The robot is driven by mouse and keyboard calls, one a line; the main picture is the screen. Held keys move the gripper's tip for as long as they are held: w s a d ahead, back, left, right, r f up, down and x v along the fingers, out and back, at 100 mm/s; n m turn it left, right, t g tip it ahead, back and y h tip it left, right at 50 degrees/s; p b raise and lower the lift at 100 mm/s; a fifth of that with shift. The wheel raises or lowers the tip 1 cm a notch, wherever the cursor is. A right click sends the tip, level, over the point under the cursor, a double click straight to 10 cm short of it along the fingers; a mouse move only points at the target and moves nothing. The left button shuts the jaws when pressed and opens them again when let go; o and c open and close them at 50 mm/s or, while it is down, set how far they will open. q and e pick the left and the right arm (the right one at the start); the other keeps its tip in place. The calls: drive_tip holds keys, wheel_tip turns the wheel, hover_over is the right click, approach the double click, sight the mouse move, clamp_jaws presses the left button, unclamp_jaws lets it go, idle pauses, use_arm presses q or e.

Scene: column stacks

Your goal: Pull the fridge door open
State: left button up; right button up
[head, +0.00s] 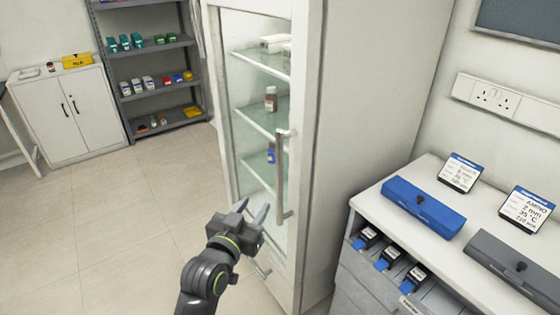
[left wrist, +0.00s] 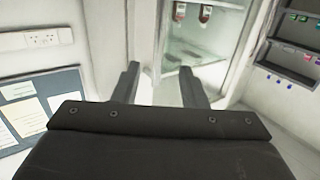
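The white fridge (head: 312,120) stands in the middle of the head view; its glass door (head: 252,120) looks closed. A vertical grey bar handle (head: 281,178) is on the right side of the door. My left gripper (head: 256,209) is in front of the lower door, left of the handle's lower end and apart from it in the picture. Its fingers are spread with nothing between them. In the left wrist view the open fingers (left wrist: 160,84) point toward the fridge's pale frame (left wrist: 146,55); I cannot pick out the handle there. My right gripper is not in view.
A counter (head: 405,175) with a blue case (head: 423,206) and drawers is right of the fridge. A grey shelf rack (head: 166,96) and a white cabinet (head: 82,122) stand at the back left. The tiled floor (head: 110,220) at left is clear.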

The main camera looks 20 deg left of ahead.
sight(278, 162)
use_arm(q)
drive_tip(key=w+p, duration=0.1)
drive_tip(key=w, duration=0.4)
drive_tip(key=w+r+p, duration=0.1)
drive_tip(key=w, duration=0.4)
drive_tip(key=w+d+r+p, duration=0.1)
drive_tip(key=w, duration=0.4)
drive_tip(key=shift+w+d+r, duration=0.1)
drive_tip(key=shift+w+r, duration=0.05)
drive_tip(key=shift+w, duration=0.25)
drive_tip(key=shift+w+p, duration=0.3)
drive_tip(key=shift+w, duration=0.35)
clamp_jaws()
